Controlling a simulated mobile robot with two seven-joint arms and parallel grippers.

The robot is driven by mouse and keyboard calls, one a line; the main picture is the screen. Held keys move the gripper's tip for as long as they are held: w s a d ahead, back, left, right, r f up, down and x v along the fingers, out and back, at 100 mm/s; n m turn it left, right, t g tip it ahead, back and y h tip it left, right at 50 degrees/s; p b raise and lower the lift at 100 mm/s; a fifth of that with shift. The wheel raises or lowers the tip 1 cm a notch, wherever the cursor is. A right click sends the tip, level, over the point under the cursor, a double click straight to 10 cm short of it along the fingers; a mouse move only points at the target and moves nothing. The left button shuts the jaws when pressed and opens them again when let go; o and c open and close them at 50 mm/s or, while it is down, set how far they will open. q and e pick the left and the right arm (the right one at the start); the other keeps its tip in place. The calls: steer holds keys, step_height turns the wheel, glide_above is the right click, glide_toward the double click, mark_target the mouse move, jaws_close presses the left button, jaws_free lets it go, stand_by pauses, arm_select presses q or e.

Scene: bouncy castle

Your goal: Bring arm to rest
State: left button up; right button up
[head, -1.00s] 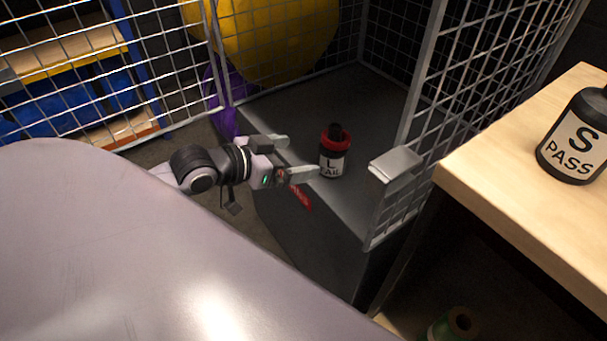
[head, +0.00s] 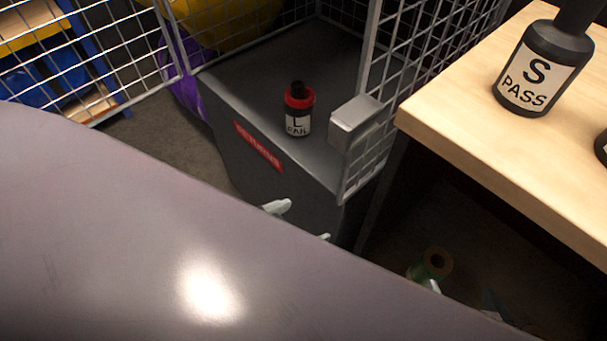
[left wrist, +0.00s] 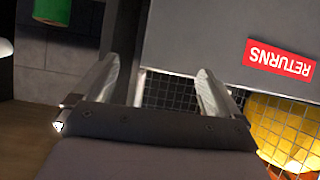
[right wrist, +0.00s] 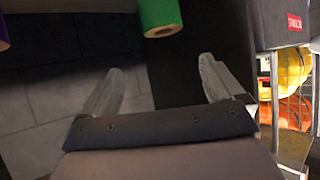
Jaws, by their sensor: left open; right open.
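My left gripper (head: 300,222) is open and empty in front of the dark returns bin (head: 262,112). Only its fingertips show in the head view, past my own grey body; its open fingers also show in the left wrist view (left wrist: 155,68). A black bottle with a red collar, labelled L FAIL (head: 298,112), stands upright on the bin's surface, apart from the gripper. My right gripper (right wrist: 160,68) is open and empty in the right wrist view, low above the tiled floor. In the head view it is mostly hidden by my body.
A wooden table (head: 450,100) at right holds a black bottle labelled S PASS (head: 537,75). A wire mesh panel (head: 400,75) stands between the bin and the table. A green roll (head: 432,264) lies low under the table. Blue-framed shelving (head: 85,55) is at upper left.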

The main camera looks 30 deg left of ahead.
arm_select(q)
steer(key=s+a+r+y+p, duration=0.1)
steer(key=a+r+p, duration=0.1)
steer(key=r+p, duration=0.5)
steer(key=s+a+r+n+g+p, duration=0.1)
steer(key=a+r+p, duration=0.2)
steer(key=r+p, duration=0.4)
steer(key=p, duration=0.9)
steer(key=shift+s+r+y, duration=0.25)
steer(key=shift+s+y, duration=0.15)
arm_select(e)
steer(key=s+d+r+h, duration=0.1)
steer(key=d+r, duration=0.1)
steer(key=r, duration=0.5)
steer(key=s+d+r+g, duration=0.1)
steer(key=s+d+r, duration=0.1)
steer(key=r, duration=0.5)
steer(key=shift+d+r+m+h, duration=0.15)
steer(key=shift+d+m+h, duration=0.25)
steer(key=shift+d, duration=0.1)
arm_select(q)
steer(key=shift+f, duration=0.1)
